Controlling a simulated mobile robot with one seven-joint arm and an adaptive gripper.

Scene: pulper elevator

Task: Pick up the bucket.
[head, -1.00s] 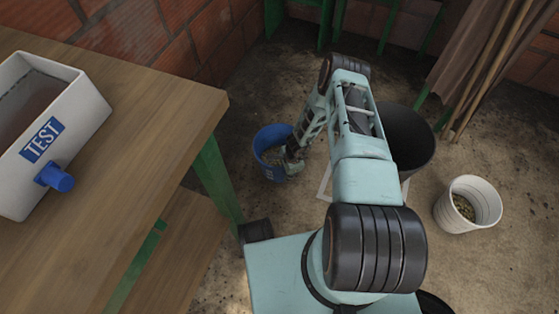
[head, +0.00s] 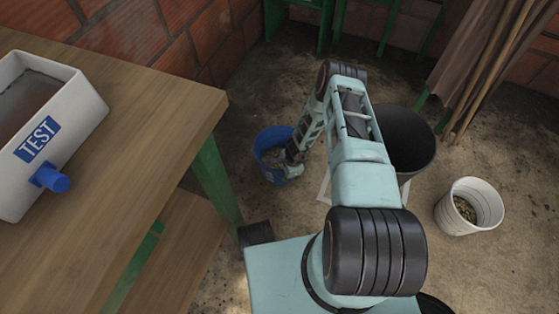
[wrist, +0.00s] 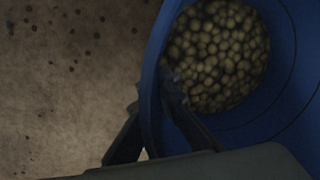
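The blue bucket (head: 262,163) stands on the floor beyond the table's green leg and holds pale, round pieces. My gripper (head: 291,168) is at its right rim in the head view, small and partly hidden by my arm. In the wrist view the bucket (wrist: 290,95) fills the right side. My gripper (wrist: 153,88) straddles its wall there, one finger outside and one inside. The fingers close in on the wall from both sides and appear to pinch it. The bucket looks close to upright; whether it touches the floor is hard to tell.
A wooden table (head: 150,120) with a white TEST container (head: 75,120) is on the left. A black bin (head: 408,140) and a white bucket (head: 455,217) stand to the right. Poles (head: 490,75) lean at the back right. Bare floor lies between them.

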